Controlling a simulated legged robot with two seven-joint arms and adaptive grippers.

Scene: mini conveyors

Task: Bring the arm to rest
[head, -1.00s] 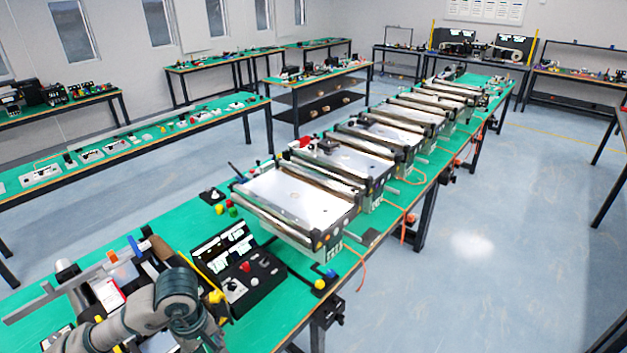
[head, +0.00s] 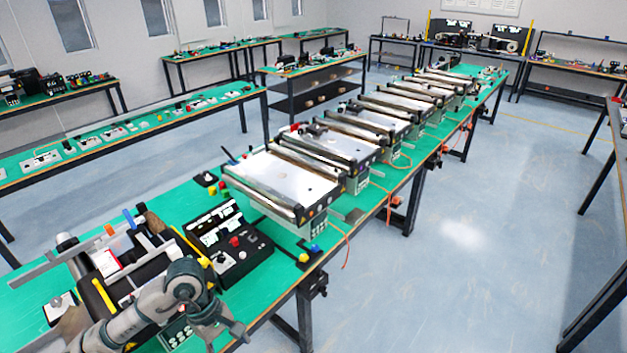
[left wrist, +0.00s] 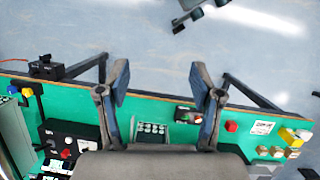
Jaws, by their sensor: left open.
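My left arm (head: 140,312) comes in from the lower left in the head view, over the near end of the green bench. Its gripper (head: 222,333) points down and toward the right, above the bench's front edge. In the left wrist view the two fingers (left wrist: 158,68) are spread well apart with nothing between them. Beyond the fingertips lies bare floor. My right gripper does not show in either view.
The green bench (head: 336,223) carries a row of mini conveyors (head: 285,175) running to the back right. A black control box (head: 236,262) with buttons sits near the gripper, and a keypad (left wrist: 152,128) lies below it. The floor (head: 480,215) to the right is open.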

